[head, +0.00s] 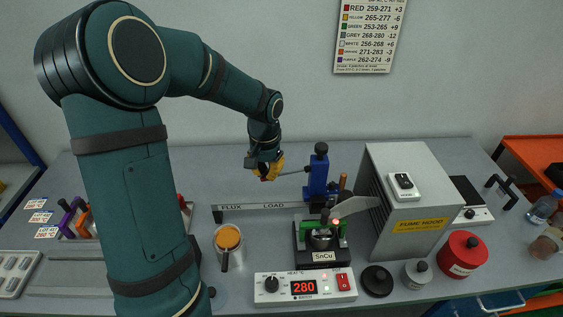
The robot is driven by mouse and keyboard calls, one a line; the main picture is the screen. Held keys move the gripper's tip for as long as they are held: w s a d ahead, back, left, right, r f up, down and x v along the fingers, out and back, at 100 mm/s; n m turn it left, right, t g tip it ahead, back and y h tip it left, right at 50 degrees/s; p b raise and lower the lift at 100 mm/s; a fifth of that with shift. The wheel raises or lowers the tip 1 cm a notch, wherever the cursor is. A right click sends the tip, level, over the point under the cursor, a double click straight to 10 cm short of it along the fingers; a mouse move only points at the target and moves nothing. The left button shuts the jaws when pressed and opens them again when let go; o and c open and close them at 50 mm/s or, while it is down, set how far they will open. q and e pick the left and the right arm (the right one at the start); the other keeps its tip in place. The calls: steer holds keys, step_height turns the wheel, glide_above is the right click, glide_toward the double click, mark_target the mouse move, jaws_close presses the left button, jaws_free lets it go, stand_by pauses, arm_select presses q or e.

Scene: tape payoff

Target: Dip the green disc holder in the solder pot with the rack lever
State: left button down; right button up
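My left gripper (265,171) is at the outer end of the rack lever (291,172), a thin grey rod reaching left from the blue rack post (318,175). The gripper hides the lever's end, and I cannot tell whether its yellow fingers are closed on it. The solder pot (322,257), labelled SnCu, stands in front of the post. Green parts of the disc holder (325,219) show at the pot, under the rack; how deep the disc sits is too small to tell. My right gripper is not in view.
The heater unit (304,287) reads 280. An orange-topped cup (228,238) stands left of the pot, below the FLUX LOAD bar (237,208). The fume hood (410,205) stands close on the right. A red tin (462,252) and a black lid (377,280) are at the front right. Purple-handled holders (72,212) stand left.

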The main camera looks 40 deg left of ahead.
arm_select(q)
steer(key=shift+r, duration=0.1)
stand_by(0.5)
steer(key=shift+r+p, duration=1.15)
steer(key=shift+r, duration=0.2)
step_height(320, 180, up, 7)
steer(key=p, duration=0.5)
steer(key=shift+r+p, duration=0.2)
steer(key=shift+p, duration=0.1)
